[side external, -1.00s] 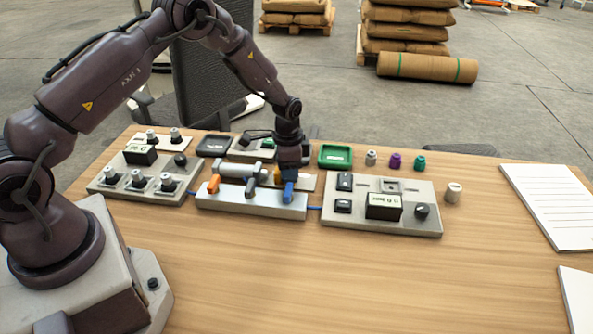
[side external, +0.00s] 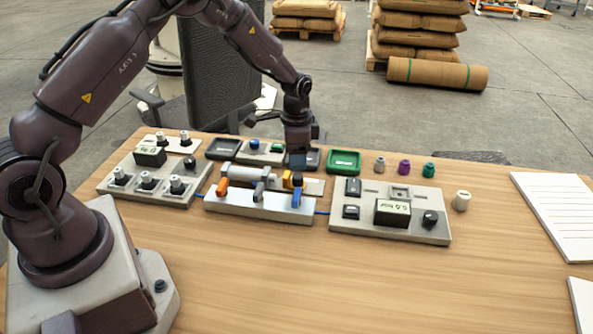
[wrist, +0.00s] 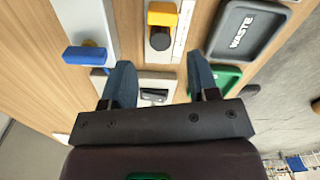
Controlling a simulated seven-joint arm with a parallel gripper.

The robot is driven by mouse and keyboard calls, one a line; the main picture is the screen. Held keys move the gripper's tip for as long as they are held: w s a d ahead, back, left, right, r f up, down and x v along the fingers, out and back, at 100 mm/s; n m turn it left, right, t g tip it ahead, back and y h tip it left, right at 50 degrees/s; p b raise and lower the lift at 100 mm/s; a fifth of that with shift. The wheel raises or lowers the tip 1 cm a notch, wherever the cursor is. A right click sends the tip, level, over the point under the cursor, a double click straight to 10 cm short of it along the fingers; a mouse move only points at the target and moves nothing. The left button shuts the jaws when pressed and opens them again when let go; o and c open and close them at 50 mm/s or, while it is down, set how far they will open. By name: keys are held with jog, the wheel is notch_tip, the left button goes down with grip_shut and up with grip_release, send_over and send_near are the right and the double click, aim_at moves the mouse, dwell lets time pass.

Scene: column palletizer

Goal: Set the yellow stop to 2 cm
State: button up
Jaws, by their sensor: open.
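The yellow stop (side external: 298,179) sits at the right end of the rail fixture (side external: 240,203), just behind the blue block (side external: 296,195). In the wrist view the yellow stop (wrist: 162,14) has a dark round knob (wrist: 160,39) beside it and lies on a pale strip with scale marks (wrist: 183,28). The marks are too small to read. My gripper (side external: 297,164) is above and behind the stop, apart from it. In the wrist view my gripper (wrist: 160,75) has its two fingers spread, with nothing between them.
Control panels stand left (side external: 150,183) and right (side external: 390,230). A green tray (side external: 344,161) and small knobs (side external: 404,167) are behind. The front table is clear.

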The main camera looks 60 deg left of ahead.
aim_at(296, 176)
notch_tip(296, 176, up, 7)
jog(key=shift+f, duration=0.15)
dwell(0.4)
jog(key=s+d+r+n+t, duration=0.2)
jog(key=s+d+r, duration=0.1)
jog(key=s+r, duration=0.4)
jog(key=s+d+r+n+t, duration=0.1)
jog(key=s+d+r+n, duration=0.1)
jog(key=s+r, duration=0.4)
jog(key=s+d+r+n+t, duration=0.2)
jog(key=s+d+r, duration=0.2)
jog(key=s, duration=0.9)
notch_tip(296, 176, up, 4)
jog(key=shift+s+d+f+t, duration=0.2)
jog(key=shift+s+d+t, duration=0.05)
jog(key=shift+d+t, duration=0.1)
dwell(1.6)
